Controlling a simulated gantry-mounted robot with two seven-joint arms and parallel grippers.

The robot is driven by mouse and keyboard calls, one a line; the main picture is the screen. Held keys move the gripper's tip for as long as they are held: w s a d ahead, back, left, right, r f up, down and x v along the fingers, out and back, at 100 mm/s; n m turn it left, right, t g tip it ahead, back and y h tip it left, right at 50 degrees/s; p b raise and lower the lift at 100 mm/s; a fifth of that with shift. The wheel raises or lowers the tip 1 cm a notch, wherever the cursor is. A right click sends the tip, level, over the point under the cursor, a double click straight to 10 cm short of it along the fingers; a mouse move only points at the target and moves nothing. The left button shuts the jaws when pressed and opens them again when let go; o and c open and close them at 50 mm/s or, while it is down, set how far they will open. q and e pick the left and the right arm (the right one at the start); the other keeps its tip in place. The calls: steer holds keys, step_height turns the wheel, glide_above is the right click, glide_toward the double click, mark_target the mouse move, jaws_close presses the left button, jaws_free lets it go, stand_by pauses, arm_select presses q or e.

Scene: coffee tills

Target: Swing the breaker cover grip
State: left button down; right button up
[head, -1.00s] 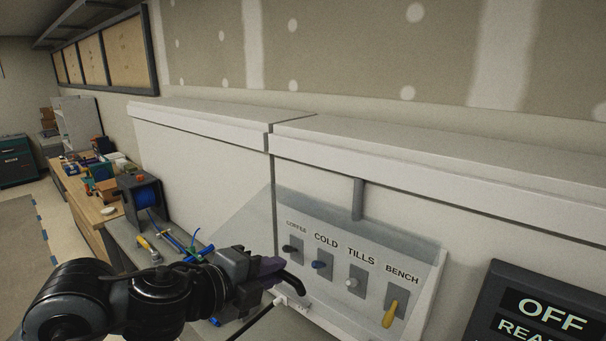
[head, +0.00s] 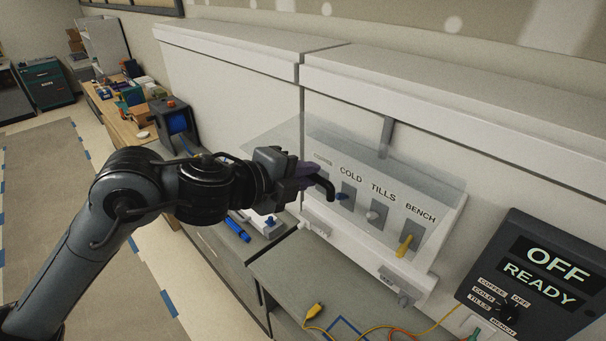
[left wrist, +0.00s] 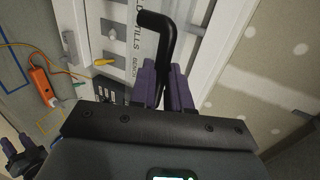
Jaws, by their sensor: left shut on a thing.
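The breaker panel (head: 360,212) on the white wall unit carries switches labelled COLD, TILLS and BENCH, with a fainter label at its left end. A clear cover (head: 425,172) shows as a pale see-through sheet over its upper part and reaches out left. My left gripper (head: 308,174) is in front of the panel's left end, shut on a black bent grip (head: 325,186). In the left wrist view, the grip (left wrist: 160,22) rises from between the purple fingers (left wrist: 164,84). The leftmost switch is mostly hidden behind the gripper.
A dark display (head: 535,265) reading OFF and READY, with a selector knob, is at the right. Below the panel is a grey counter (head: 290,272) with a yellow plug (head: 314,310) and cables. A cable reel (head: 174,125) stands at the left.

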arm_select(q)
steer(key=shift+r, duration=0.15)
steer(key=shift+w+d+r+p, duration=0.1)
steer(key=shift+d+r+p, duration=0.1)
steer(key=shift+r+p, duration=0.4)
steer(key=r+p, duration=0.1)
steer(key=w+d+r+p, duration=0.1)
steer(key=r, duration=0.1)
steer(key=shift+w+d+p, duration=0.1)
steer(key=shift+w+p, duration=0.05)
steer(key=shift+p, duration=0.15)
steer(key=shift+w+d+r, duration=0.2)
steer(key=shift+r, duration=0.1)
steer(key=shift+p, duration=0.3)
steer(key=shift+w+d+r+p, duration=0.2)
steer(key=shift+r+p, duration=0.25)
steer(key=shift+r, duration=0.05)
steer(key=w+d+r+p, duration=0.2)
steer(key=r+p, duration=0.1)
steer(key=shift+w+d+r, duration=0.1)
steer(key=shift+w+d, duration=0.05)
steer(key=shift+d, duration=0.05)
steer(key=shift+w+d+r, duration=0.1)
steer(key=shift+r, duration=0.05)
